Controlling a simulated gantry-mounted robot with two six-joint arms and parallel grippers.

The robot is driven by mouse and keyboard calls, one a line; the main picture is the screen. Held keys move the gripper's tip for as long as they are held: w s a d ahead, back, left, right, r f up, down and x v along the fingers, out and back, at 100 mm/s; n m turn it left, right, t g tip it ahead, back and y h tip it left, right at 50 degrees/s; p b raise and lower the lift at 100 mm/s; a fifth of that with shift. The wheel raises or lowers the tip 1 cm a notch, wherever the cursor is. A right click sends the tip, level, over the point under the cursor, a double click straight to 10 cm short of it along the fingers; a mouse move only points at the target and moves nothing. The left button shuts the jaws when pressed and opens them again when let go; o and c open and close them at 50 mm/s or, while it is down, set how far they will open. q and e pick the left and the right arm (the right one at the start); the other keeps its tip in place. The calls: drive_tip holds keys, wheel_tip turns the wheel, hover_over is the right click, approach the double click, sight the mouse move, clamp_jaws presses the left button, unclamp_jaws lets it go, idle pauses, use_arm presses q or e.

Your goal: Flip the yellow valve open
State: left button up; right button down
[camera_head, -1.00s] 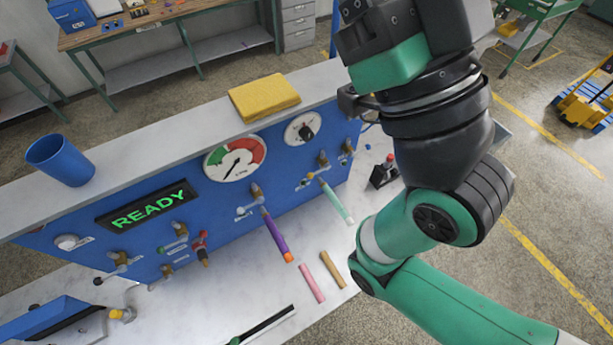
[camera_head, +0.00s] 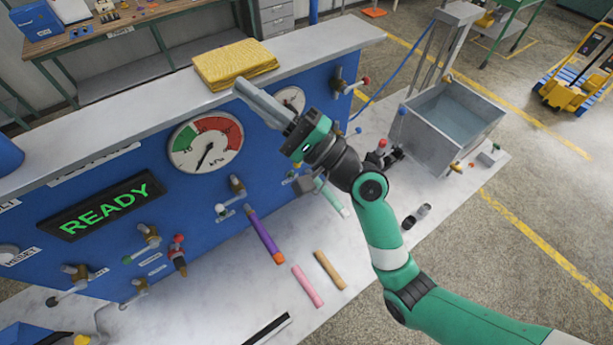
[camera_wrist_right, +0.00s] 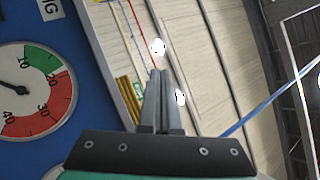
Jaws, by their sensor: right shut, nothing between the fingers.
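My right gripper (camera_head: 240,87) is shut and empty. It points up and left in front of the panel's top edge, near the yellow sponge. In the right wrist view its fingers (camera_wrist_right: 160,75) lie together with nothing between them. The blue panel (camera_head: 100,260) carries several small valves with coloured handles. A small yellowish handle (camera_head: 291,176) shows low on the panel beside my right wrist, partly hidden; I cannot tell for sure that it is the yellow valve, or its position. My left gripper is out of view.
A yellow sponge (camera_head: 235,64) lies on the panel's top ledge (camera_head: 330,42). A gauge (camera_head: 206,143) and READY display (camera_head: 105,207) are on the panel. Purple (camera_head: 264,236), pink (camera_head: 308,286) and tan (camera_head: 330,270) hose pieces are below. A grey tank (camera_head: 450,125) stands at right.

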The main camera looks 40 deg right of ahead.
use_arm(q)
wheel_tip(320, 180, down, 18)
drive_tip(key=b, duration=1.5)
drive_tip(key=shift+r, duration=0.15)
use_arm(e)
drive_tip(key=s+d+f+m+g+h, duration=0.1)
drive_tip(key=s+d+f+m+h, duration=0.1)
drive_tip(key=f, duration=1.3)
drive_tip(key=s+d+f+m+g+h, duration=0.1)
drive_tip(key=d+f+m+h, duration=0.3)
drive_tip(key=f, duration=1.1)
drive_tip(key=s+d+f+m+h, duration=0.3)
drive_tip(key=d+f+m, duration=0.4)
drive_tip(key=d+f, duration=0.4)
wheel_tip(320, 180, down, 4)
drive_tip(key=shift+r+g+h, duration=0.1)
drive_tip(key=shift+g+h, duration=0.3)
drive_tip(key=shift+h, duration=0.1)
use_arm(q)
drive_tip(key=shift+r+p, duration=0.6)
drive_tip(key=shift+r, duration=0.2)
use_arm(e)
drive_tip(key=w+a+r, duration=0.1)
drive_tip(key=w+r, duration=0.3)
drive_tip(key=w, duration=0.6)
drive_tip(key=shift+w+a+r, duration=0.25)
drive_tip(key=shift+w+a, duration=0.05)
drive_tip(key=shift+w, duration=0.05)
